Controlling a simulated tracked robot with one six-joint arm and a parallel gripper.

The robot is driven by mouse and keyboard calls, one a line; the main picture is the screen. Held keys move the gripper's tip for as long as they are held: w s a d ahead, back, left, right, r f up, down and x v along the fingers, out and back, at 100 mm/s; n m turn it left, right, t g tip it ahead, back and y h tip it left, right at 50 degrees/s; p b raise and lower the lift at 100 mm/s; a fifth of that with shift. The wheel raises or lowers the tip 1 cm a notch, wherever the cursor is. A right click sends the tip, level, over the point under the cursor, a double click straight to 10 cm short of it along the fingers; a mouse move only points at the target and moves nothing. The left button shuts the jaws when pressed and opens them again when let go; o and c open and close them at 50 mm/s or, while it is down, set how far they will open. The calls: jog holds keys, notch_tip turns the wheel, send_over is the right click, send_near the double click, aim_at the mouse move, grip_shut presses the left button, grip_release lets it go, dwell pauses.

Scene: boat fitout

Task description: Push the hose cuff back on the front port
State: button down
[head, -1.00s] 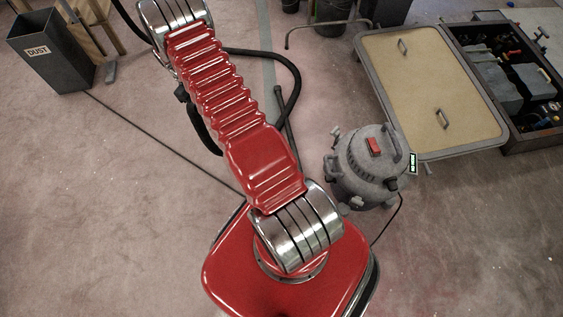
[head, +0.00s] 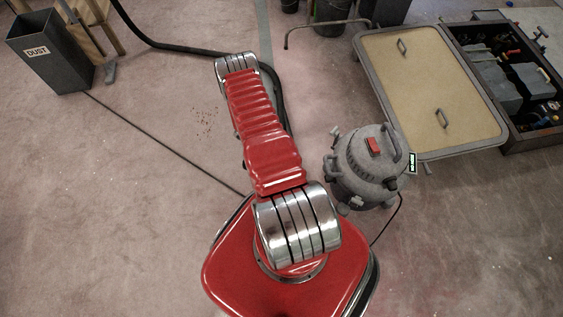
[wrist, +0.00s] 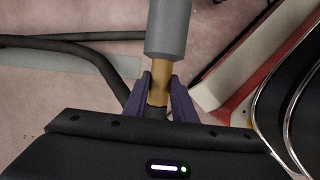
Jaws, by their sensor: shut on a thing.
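My gripper (wrist: 163,97) shows in the wrist view, its two purple fingers shut around the tan band of what looks like the hose cuff (wrist: 168,30). The cuff has a wide grey cylinder beyond the fingers. The black hose (wrist: 65,45) curves in from the left toward its lower end, partly hidden by my wrist. In the head view my arm hides the gripper and the cuff; the hose (head: 160,44) runs along the floor behind it. The grey shop vacuum (head: 360,155) with a red switch stands right of my arm, apart from it. I cannot clearly make out its front port.
A dust bin (head: 50,58) stands at the upper left. A tan hatch panel (head: 425,80) lies beside an open compartment (head: 545,135) at the right. Dark specks (head: 203,125) lie on the floor left of my arm. A thin cable (head: 160,138) crosses the floor. The left floor is mostly clear.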

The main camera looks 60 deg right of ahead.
jog(key=s+a+f+n, duration=0.1)
jog(key=s+a+f, duration=0.5)
jog(key=s+f, duration=0.3)
jog(key=shift+s+f, duration=0.4)
jog(key=shift+s, duration=0.2)
jog(key=s+d, duration=0.6)
dwell(1.5)
jog(key=shift+h, duration=0.3)
jog(key=shift+s+d+r, duration=0.1)
jog(key=shift+s+d, duration=1.6)
jog(key=shift+d, duration=0.1)
dwell(2.3)
